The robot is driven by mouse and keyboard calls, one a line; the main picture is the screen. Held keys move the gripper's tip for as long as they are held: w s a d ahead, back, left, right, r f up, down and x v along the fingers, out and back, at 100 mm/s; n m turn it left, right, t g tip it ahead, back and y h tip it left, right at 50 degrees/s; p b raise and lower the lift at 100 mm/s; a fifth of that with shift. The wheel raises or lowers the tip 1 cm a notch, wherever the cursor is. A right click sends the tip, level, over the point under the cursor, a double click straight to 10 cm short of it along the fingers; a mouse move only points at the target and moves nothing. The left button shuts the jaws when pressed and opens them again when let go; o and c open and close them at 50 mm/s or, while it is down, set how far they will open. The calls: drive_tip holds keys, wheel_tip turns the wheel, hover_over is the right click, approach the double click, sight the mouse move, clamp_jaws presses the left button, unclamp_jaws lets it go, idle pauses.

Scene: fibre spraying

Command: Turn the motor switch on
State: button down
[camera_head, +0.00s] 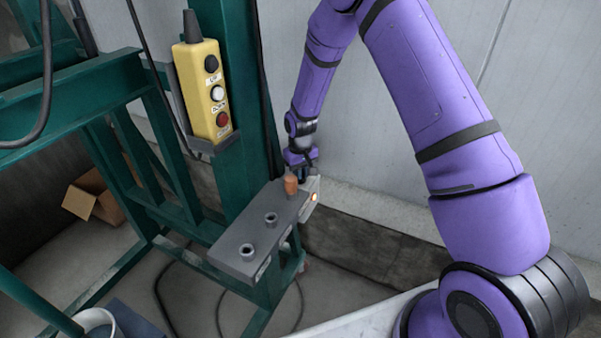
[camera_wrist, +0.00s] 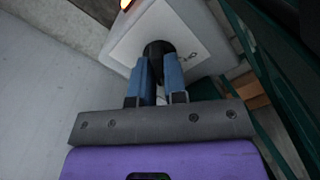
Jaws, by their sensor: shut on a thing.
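The motor switch is a black round knob (camera_wrist: 157,47) on the pale panel of a grey box (camera_wrist: 197,22) in the wrist view. My gripper (camera_wrist: 159,68) has its two blue fingers closed around the knob from either side. The fingers hide part of the knob, so its turned position cannot be told. A small lamp (camera_wrist: 125,4) glows at the top edge of the wrist view. In the head view my gripper (camera_head: 304,171) is at the far end of the grey shelf, beside the box (camera_head: 308,208) with its lit lamp (camera_head: 314,197). The knob is hidden there.
The grey shelf (camera_head: 240,243) carries an orange cylinder (camera_head: 291,186) close to my gripper and two empty round holders. A yellow button pendant (camera_head: 204,92) hangs on the green steel frame (camera_head: 246,40). A cardboard box (camera_head: 97,196) lies on the floor behind. A wall stands behind my arm.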

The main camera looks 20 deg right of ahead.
idle(0.4)
drive_tip(key=c, duration=1.2)
unclamp_jaws()
drive_tip(key=shift+o, duration=0.2)
wheel_tip(320, 180, up, 11)
drive_tip(key=shift+f, duration=0.1)
